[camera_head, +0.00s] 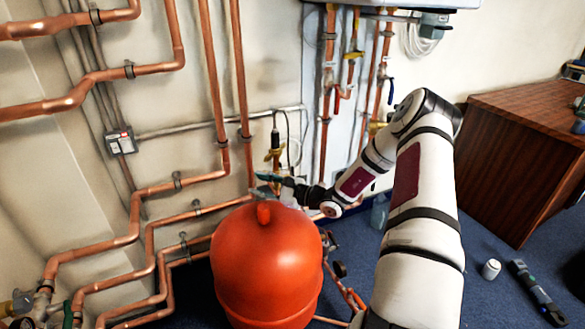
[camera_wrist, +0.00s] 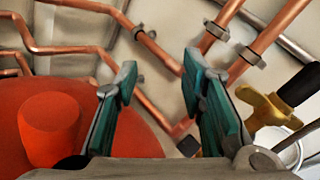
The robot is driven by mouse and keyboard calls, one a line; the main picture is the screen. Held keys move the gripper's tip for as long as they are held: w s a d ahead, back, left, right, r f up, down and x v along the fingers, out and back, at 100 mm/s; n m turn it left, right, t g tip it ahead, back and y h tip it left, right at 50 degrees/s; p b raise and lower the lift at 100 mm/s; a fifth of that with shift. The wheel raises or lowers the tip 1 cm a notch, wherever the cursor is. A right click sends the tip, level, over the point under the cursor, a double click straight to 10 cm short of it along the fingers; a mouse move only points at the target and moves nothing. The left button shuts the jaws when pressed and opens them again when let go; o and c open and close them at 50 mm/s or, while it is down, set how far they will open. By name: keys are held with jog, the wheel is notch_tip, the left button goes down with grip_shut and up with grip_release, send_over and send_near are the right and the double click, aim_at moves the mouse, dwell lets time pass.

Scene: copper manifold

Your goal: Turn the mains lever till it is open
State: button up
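No label shows which handle is the mains lever. My gripper (camera_head: 268,178) is above and behind the red vessel, near the wall pipes. In the wrist view its two teal fingers (camera_wrist: 158,88) are well apart with nothing between them. A yellow handle (camera_wrist: 265,106) on a fitting with a black cylinder is just right of the right finger, apart from the grip space. The head view shows a brass fitting with a black top (camera_head: 275,146) by the gripper.
The red vessel (camera_head: 262,262) stands below my gripper; its knob (camera_wrist: 50,125) is left of the fingers. Copper pipes (camera_head: 213,85) run close along the wall. A green-handled valve (camera_head: 67,313) is at lower left. A wooden cabinet (camera_head: 515,170) stands right.

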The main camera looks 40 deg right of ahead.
aim_at(293, 170)
jog(key=d+f+m+t+h, duration=0.1)
jog(key=d+m, duration=0.1)
jog(key=d+f+m+h, duration=0.1)
jog(key=d+m+h, duration=0.1)
jog(key=d, duration=0.1)
jog(key=d+f+m+t+h, duration=0.1)
jog(key=d+m+h, duration=0.1)
jog(key=d, duration=0.1)
jog(key=shift+s+d+f+t+p, duration=0.15)
jog(key=shift+d+f+t+p, duration=0.05)
jog(key=shift+t+p, duration=0.15)
jog(key=s+d+f+m+h, duration=0.3)
jog(key=d+f+m+h, duration=0.2)
jog(key=d+m+h, duration=0.3)
jog(key=shift+n+g+y, duration=0.3)
jog(key=shift+g+y, duration=0.15)
jog(key=shift+y, duration=0.25)
jog(key=b+x, duration=0.1)
jog(key=x, duration=0.3)
jog(key=b+x, duration=0.1)
jog(key=x, duration=0.3)
jog(key=b+x, duration=0.1)
jog(key=x, duration=0.4)
jog(key=shift+s+d+f+b, duration=0.1)
jog(key=shift+s+d+b, duration=0.05)
jog(key=shift+d+b, duration=0.25)
jog(key=shift+w+d, duration=0.15)
jog(key=shift+w, duration=0.45)
grip_shut()
